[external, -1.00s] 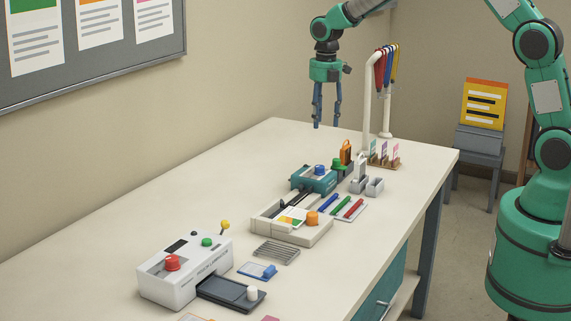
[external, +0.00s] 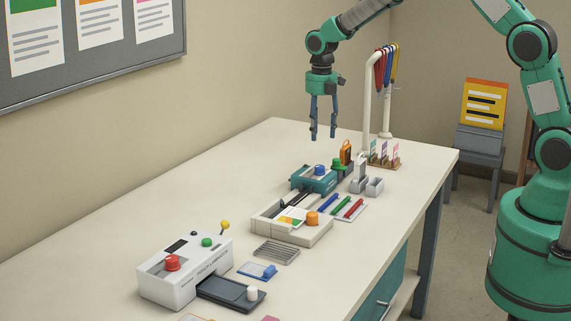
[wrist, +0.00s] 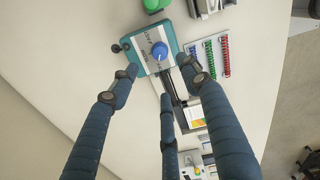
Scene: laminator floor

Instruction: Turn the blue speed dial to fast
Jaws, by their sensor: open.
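The blue speed dial (external: 320,169) sits on top of a teal machine (external: 303,182) towards the far end of the table. A light pointer mark on the dial is too small to read surely. My gripper (external: 323,134) hangs pointing down above the table, higher than the dial and apart from it. Its fingers are spread and empty. In the wrist view its three dark fingers (wrist: 160,85) surround open space below the dial.
A white laminator (external: 185,270) with a red knob stands at the near left. A beige tray machine (external: 290,222) with an orange knob is nearer than the teal one. Coloured binding combs (external: 341,207) and a white lanyard stand (external: 368,100) are to the right. The table's left side is clear.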

